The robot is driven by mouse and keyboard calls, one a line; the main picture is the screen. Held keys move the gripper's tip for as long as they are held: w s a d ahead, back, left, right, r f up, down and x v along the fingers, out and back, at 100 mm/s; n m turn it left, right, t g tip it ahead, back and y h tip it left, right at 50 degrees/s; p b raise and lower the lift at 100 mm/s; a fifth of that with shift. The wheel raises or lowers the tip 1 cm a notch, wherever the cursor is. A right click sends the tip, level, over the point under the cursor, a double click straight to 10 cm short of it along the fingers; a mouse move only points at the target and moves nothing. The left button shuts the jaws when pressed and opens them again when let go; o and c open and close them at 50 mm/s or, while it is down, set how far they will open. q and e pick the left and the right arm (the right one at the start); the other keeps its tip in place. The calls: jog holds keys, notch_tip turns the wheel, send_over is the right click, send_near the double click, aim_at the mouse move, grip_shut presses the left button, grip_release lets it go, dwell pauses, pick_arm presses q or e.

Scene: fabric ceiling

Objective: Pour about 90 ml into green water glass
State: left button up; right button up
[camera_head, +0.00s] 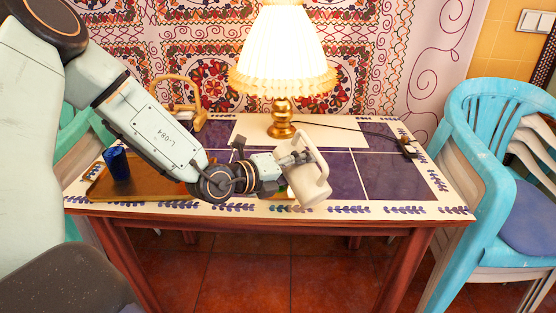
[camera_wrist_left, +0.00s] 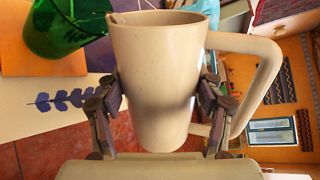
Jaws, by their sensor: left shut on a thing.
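My left gripper (camera_head: 300,160) is shut on a cream jug (camera_head: 309,186) with a large loop handle. The jug is held tilted above the front edge of the table, and its handle is towards the top right in the head view. In the left wrist view the jug (camera_wrist_left: 155,95) sits between both fingers (camera_wrist_left: 160,100). The green water glass (camera_wrist_left: 68,25) is translucent and stands close to the jug's rim at the upper left of that view. In the head view the glass is mostly hidden behind the jug and wrist. I cannot see liquid flowing. My right gripper is out of view.
A brown tray (camera_head: 140,190) with a dark blue cup (camera_head: 117,163) is at the table's left. A lit lamp (camera_head: 282,60) stands at the back, its cord running right. A wooden rack (camera_head: 186,100) is behind my arm.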

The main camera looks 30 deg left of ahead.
pick_arm(q)
jog(key=shift+a+r+n, duration=0.1)
jog(key=shift+r+n, duration=0.3)
dwell(1.3)
jog(key=f+m+b, duration=0.1)
jog(key=f+m+y, duration=0.1)
jog(key=m, duration=0.1)
jog(key=shift+d+f+t+b, duration=0.2)
jog(key=shift+f+t+b, duration=0.15)
jog(key=shift+f+t, duration=0.05)
jog(key=shift+m, duration=0.4)
jog(key=shift+r+m, duration=0.2)
jog(key=shift+m, duration=0.1)
jog(key=shift+s+d+r+m+t+y, duration=0.1)
jog(key=shift+s+d+m+t+y, duration=0.15)
jog(key=shift+t, duration=0.25)
jog(key=shift+m, duration=0.25)
jog(key=shift+w+d, duration=0.15)
